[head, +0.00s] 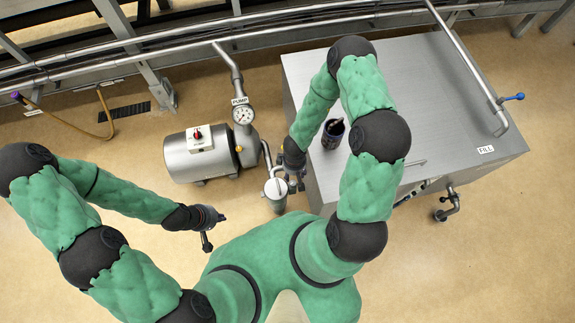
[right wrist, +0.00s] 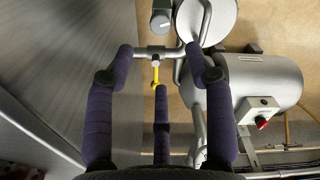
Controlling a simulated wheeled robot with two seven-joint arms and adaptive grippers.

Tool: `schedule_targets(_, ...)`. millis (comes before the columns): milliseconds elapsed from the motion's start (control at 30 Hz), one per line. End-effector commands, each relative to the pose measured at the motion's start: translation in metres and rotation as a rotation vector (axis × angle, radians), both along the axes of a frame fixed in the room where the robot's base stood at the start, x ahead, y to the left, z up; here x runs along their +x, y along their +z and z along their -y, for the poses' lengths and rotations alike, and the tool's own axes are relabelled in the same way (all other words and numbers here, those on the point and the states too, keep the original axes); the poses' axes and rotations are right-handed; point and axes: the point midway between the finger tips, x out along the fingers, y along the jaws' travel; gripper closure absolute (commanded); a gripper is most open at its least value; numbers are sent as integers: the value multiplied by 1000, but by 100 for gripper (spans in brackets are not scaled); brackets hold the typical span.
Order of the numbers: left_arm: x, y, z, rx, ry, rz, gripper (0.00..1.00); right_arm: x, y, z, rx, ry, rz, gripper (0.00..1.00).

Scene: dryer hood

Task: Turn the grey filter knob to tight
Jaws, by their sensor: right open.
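My right gripper (right wrist: 158,66) is open and empty, with its purple padded fingers spread around a pipe fitting and its yellow lever (right wrist: 155,76). In the head view my right gripper (head: 293,178) is beside the filter canister (head: 275,196), between pump and tank. The canister's round lid (right wrist: 212,18) shows at the top of the right wrist view. A small grey round knob or cap (right wrist: 160,22) is left of it, just beyond the fingertips. I cannot read its setting. My left gripper (head: 212,231) is open and empty above the floor, left of the canister.
The steel pump (head: 190,160) with a red switch (right wrist: 262,122) and a gauge (head: 243,115) is left of the canister. The large steel tank (head: 400,80) is close on the right. A dark open container (head: 333,133) is on it. Rails run along the back.

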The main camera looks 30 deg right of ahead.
Motion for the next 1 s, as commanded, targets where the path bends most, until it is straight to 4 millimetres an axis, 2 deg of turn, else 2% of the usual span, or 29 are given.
schedule_targets(600,0,-53,0,0,0,0,100,-1,-94,0,0,1,-2,46)
schedule_targets(800,0,-58,0,0,0,0,100,-1,-105,0,0,1,-1,46)
schedule_targets(1000,0,-58,0,0,0,0,100,-1,-106,0,1,1,-1,46)
